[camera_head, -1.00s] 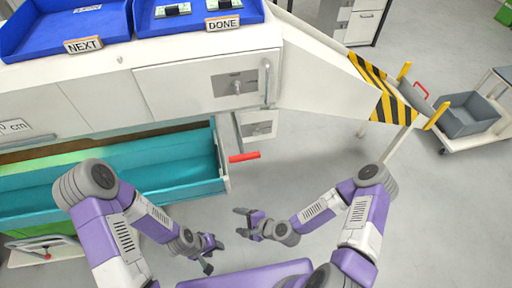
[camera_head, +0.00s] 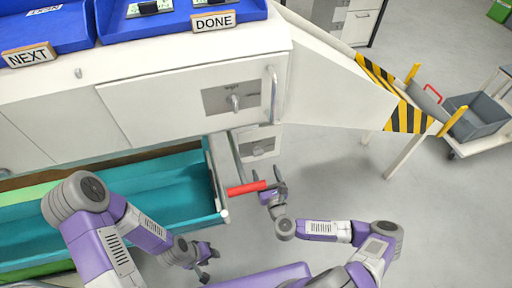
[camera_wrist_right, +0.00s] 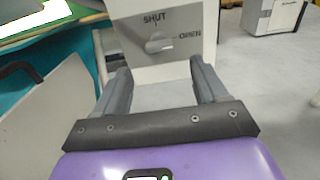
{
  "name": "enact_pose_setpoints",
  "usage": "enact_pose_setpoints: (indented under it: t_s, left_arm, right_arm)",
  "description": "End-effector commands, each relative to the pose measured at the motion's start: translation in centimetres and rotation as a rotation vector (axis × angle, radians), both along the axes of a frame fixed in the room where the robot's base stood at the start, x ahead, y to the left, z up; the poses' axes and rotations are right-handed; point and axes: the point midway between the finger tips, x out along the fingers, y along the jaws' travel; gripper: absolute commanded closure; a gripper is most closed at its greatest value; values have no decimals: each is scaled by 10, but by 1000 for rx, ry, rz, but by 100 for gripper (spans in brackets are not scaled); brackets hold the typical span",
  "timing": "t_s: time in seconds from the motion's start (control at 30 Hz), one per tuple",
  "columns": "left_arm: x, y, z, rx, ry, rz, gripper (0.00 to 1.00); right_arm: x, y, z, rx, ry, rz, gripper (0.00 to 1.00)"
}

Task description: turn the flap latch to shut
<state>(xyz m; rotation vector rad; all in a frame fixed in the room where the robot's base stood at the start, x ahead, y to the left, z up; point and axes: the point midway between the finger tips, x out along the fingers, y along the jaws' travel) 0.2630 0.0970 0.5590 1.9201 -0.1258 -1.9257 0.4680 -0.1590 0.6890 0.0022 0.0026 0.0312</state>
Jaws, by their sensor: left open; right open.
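The latch knob (camera_wrist_right: 159,43) is in the right wrist view on a white panel, with SHUT printed above it and OPEN to its right. Its grip lies roughly level, towards OPEN. In the head view, a knob on a grey plate (camera_head: 258,148) sits low beside the open drawer; it looks like the same latch. My right gripper (camera_head: 268,182) is open and empty, below that plate and close by the red handle bar (camera_head: 247,188). Its fingers (camera_wrist_right: 160,82) stand on either side below the knob, apart from it. My left gripper (camera_head: 204,262) is open and empty at the lower left.
Another knob (camera_head: 235,102) is on the upper cabinet door. The teal drawer (camera_head: 165,207) stands open at left. Blue trays marked NEXT (camera_head: 28,55) and DONE (camera_head: 214,21) are on top. A striped chute (camera_head: 345,85) juts right.

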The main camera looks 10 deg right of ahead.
Motion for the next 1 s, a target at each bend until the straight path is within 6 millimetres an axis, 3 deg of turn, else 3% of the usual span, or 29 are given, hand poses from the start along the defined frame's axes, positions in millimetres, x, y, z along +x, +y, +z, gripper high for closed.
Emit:
enact_pose_setpoints:
  t_s: [0.5,0.87,1.0]
  left_arm:
    - [-1,0,-15,0,1,1,57]
    - [0,0,-16,0,1,0,57]
    - [0,0,-16,0,1,0,57]
  right_arm:
    - [67,3,-2,-2,0,2,28]
    - [74,3,0,-1,1,3,28]
    - [74,3,0,-1,1,3,46]
